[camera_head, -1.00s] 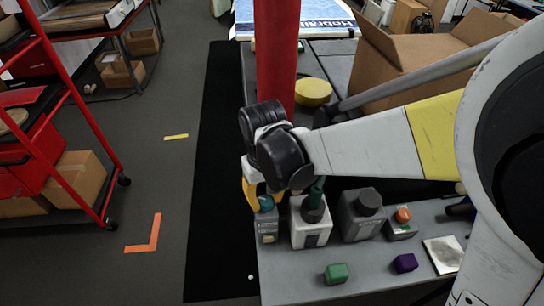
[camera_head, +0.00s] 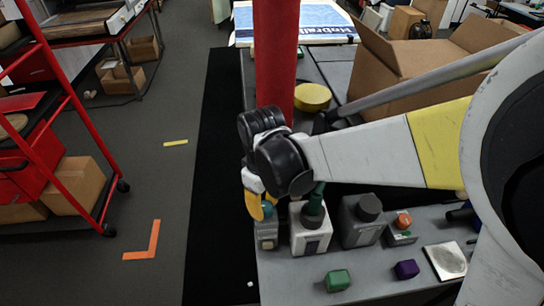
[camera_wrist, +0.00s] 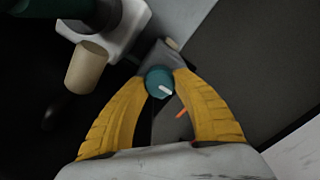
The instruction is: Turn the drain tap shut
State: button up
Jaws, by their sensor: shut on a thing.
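My gripper (camera_head: 259,207) points down at the left end of the grey bench, its yellow fingers closed around a small round teal knob (camera_wrist: 155,80). In the wrist view the knob is between both fingertips and carries a white pointer line that slants down to the right. The knob sits on a small grey box (camera_head: 267,235). My wrist and fingers hide much of the knob in the head view. I cannot tell how far it is turned.
A white unit with a green top (camera_head: 311,235) stands close to the right of the box. Beyond are a grey canister (camera_head: 361,222) and an orange knob (camera_head: 403,220). Green (camera_head: 338,280) and purple (camera_head: 406,269) blocks lie in front. A red column (camera_head: 277,55) rises behind.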

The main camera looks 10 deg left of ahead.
aim_at(265, 205)
jog(key=o, duration=1.2)
notch_tip(265, 205, up, 12)
jog(key=s+d+f+m+t+b, duration=0.1)
jog(key=d+m, duration=0.3)
jog(key=d, duration=0.4)
jog(key=s+d+f+m+t+b, duration=0.2)
jog(key=d+m+t, duration=0.1)
jog(key=d, duration=0.6)
jog(key=s+d+f+m+t+b, duration=0.2)
jog(key=d+m+t, duration=0.1)
jog(key=d, duration=0.5)
jog(key=shift+s+d+m, duration=0.3)
jog(key=shift+d+m, duration=0.05)
jog(key=shift+m, duration=0.55)
